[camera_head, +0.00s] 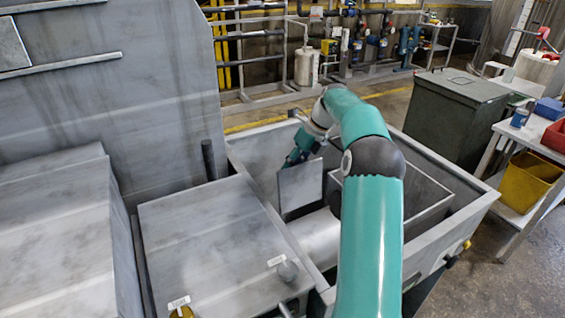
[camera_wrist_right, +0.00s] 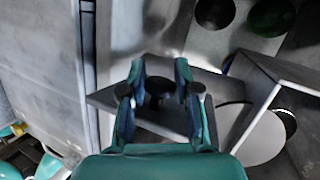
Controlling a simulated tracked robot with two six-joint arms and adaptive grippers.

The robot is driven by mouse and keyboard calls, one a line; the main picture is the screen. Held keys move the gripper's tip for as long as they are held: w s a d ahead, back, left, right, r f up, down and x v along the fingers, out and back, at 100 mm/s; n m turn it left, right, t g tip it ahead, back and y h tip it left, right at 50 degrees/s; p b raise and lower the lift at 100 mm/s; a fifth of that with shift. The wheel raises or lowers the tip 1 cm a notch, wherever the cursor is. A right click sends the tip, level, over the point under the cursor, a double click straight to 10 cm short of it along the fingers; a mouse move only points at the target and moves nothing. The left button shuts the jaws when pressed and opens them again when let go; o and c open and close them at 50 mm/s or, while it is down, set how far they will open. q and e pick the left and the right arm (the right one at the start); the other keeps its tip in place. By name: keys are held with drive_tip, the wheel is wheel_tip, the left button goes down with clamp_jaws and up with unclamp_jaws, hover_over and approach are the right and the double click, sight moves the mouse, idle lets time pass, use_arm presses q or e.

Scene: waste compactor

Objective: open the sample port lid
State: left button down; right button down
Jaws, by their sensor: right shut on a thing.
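The sample port lid, which I take to be the square grey metal plate (camera_head: 300,186), stands steeply tilted inside the open grey trough in the head view. In the right wrist view the plate (camera_wrist_right: 105,97) lies beyond my fingers, with a dark knob (camera_wrist_right: 155,88) on it. My right gripper (camera_head: 297,160) is at the plate's upper edge in the head view. In the wrist view its two fingers (camera_wrist_right: 158,78) are around the knob, shut on it. The opening behind the plate is mostly hidden. My left gripper does not show.
The trough's rim (camera_head: 455,222) surrounds my right arm's reach. A grey cylinder (camera_head: 316,238) lies below the plate. A dark green bin (camera_head: 455,115) and a side table (camera_head: 515,135) stand right.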

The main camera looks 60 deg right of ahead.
drive_tip(key=shift+s+d, duration=0.25)
drive_tip(key=shift+d, duration=0.15)
drive_tip(key=c, duration=1.2)
unclamp_jaws()
drive_tip(key=o, duration=0.4)
drive_tip(key=shift+v, duration=3.65)
drive_tip(key=shift+s, duration=0.1)
